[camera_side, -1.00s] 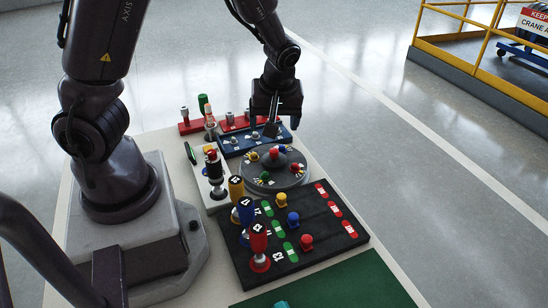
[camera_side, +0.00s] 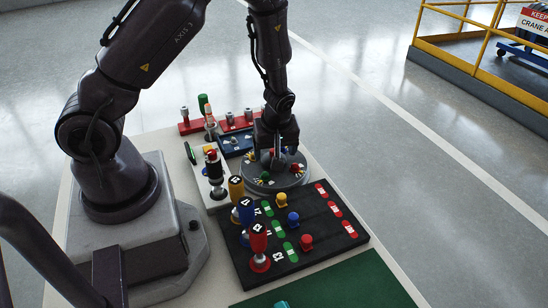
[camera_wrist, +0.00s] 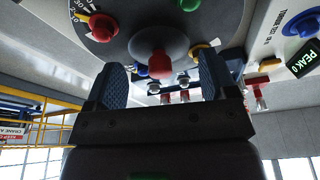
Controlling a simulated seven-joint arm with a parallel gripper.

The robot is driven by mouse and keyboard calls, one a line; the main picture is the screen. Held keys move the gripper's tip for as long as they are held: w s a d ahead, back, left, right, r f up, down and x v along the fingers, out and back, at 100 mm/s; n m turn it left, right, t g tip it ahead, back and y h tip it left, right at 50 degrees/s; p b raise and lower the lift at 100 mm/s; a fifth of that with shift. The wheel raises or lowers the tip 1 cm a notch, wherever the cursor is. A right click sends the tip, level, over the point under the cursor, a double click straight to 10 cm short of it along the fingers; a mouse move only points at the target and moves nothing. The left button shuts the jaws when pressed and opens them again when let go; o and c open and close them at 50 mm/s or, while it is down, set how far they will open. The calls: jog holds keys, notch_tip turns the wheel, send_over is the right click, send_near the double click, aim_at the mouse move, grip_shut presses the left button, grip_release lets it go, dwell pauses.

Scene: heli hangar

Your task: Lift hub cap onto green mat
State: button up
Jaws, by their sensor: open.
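The hub cap is a dark grey dome with a red knob. In the wrist view the hub cap (camera_wrist: 152,42) sits at the middle of the round grey disc (camera_wrist: 214,14). My gripper (camera_wrist: 160,82) is open, with one ribbed finger on each side of the red knob and a gap on both sides. In the side view my gripper (camera_side: 277,155) is over the disc (camera_side: 288,184) and hides most of the hub cap. The green mat (camera_side: 335,285) lies at the front edge of the table, with its middle bare.
Coloured knobs ring the disc. A black board (camera_side: 310,232) with coloured handles and pegs lies between disc and mat. A blue tray (camera_side: 234,146) and a red rack (camera_side: 190,127) are behind. An upright black handle (camera_side: 213,170) stands left of the disc.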

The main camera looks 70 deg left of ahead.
jog(key=shift+x, duration=0.9)
jog(key=shift+c, duration=0.3)
jog(key=c, duration=0.6)
